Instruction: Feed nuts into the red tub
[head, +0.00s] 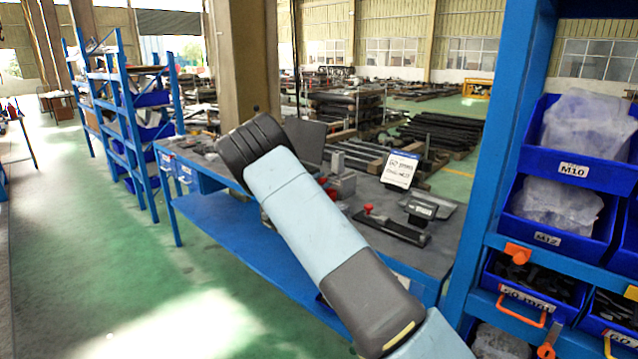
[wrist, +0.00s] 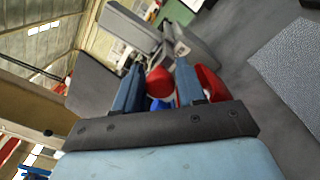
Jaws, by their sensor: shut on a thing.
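My gripper (wrist: 160,82) shows in the wrist view as two blue fingers, with a small red rounded thing (wrist: 160,80) filling the gap between their tips. A small blue thing (wrist: 160,104) shows below it between the fingers; I cannot tell what it is. A larger red shape (wrist: 208,82), perhaps the red tub, is partly hidden behind the right finger. In the head view my arm hides the gripper, and a small red thing (head: 331,194) shows on the bench beside the arm. I cannot make out any single nut.
The grey-topped blue bench (head: 445,232) carries a sign card (head: 400,169) and a dark tool with a red handle (head: 393,228). A rack with blue bins (head: 590,172) stands close on the right. Blue shelving (head: 128,125) stands far left. Green floor there is clear.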

